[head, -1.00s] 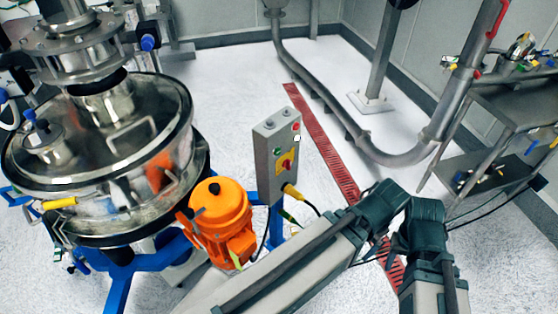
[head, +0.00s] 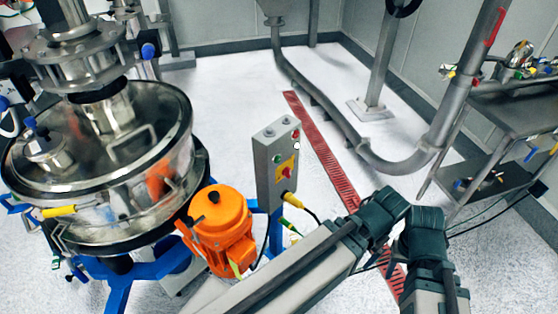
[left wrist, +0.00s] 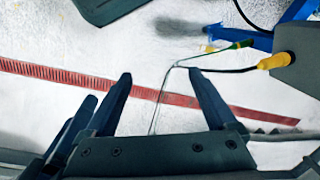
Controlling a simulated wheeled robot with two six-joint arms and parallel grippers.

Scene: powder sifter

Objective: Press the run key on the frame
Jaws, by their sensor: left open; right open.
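The grey control box (head: 263,180) stands upright on the blue frame (head: 120,288), beside the orange motor (head: 218,225). Its face has a green button (head: 277,158), a red button (head: 295,134) and a red knob on a yellow plate (head: 286,168). In the left wrist view, my left gripper (left wrist: 160,85) is open and empty above the floor. Part of the grey box (left wrist: 300,55) is at that view's right edge, apart from the fingers. In the head view my jointed arm crosses the lower right, below the box. My right fingers cannot be made out there.
A steel sifter (head: 100,180) fills the left. A yellow plug (head: 292,200) and cables hang below the box. A red floor grate (head: 325,155), a curved pipe (head: 400,165) and a steel shelf (head: 510,110) lie to the right.

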